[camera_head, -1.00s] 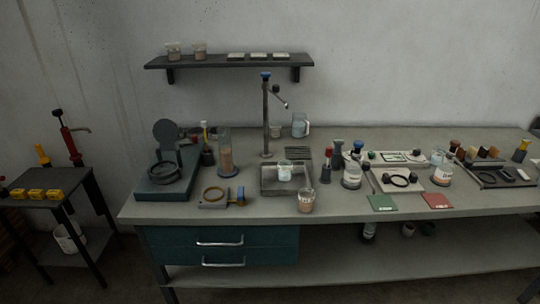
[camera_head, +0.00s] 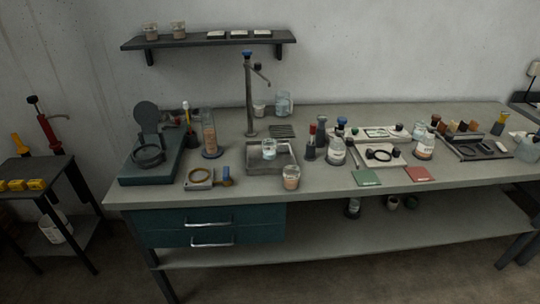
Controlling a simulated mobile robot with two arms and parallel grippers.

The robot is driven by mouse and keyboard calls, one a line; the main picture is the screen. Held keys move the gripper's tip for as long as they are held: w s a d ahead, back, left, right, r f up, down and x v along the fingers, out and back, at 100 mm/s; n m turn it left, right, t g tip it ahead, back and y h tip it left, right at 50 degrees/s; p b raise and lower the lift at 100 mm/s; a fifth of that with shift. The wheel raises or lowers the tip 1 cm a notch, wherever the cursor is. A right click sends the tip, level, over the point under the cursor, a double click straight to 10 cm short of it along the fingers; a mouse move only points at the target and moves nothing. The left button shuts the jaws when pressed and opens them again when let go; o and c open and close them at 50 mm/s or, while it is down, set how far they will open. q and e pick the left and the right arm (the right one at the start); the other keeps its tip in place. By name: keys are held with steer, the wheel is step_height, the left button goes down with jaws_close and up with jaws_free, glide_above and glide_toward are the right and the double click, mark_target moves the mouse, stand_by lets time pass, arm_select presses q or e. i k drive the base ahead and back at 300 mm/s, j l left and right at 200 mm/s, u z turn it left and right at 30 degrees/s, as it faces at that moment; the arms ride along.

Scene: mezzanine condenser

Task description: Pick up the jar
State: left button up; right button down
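Several glass vessels could be the jar, and I cannot tell which one is meant. A small glass jar with pinkish-brown contents (camera_head: 291,177) stands upright near the front edge of the bench. A clear jar (camera_head: 269,149) stands in the shallow sink tray. A labelled glass jar (camera_head: 337,152) stands right of the sink, and another with an orange-brown label or contents (camera_head: 425,146) stands farther right. Two small jars, left (camera_head: 151,32) and right (camera_head: 178,30), stand on the wall shelf. Neither of my grippers is in view.
The grey bench (camera_head: 330,210) spans the view, with teal drawers (camera_head: 210,225) below left. A tall tap (camera_head: 249,95) rises behind the sink. A magnifier stand (camera_head: 150,165) stands left. Green (camera_head: 366,177) and red (camera_head: 421,174) pads lie near the front edge. The front right bench top is fairly clear.

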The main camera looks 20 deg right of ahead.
mark_target(269, 149)
steer(key=i+j+z, duration=0.3)
steer(key=i+j, duration=0.5)
steer(key=j, duration=0.1)
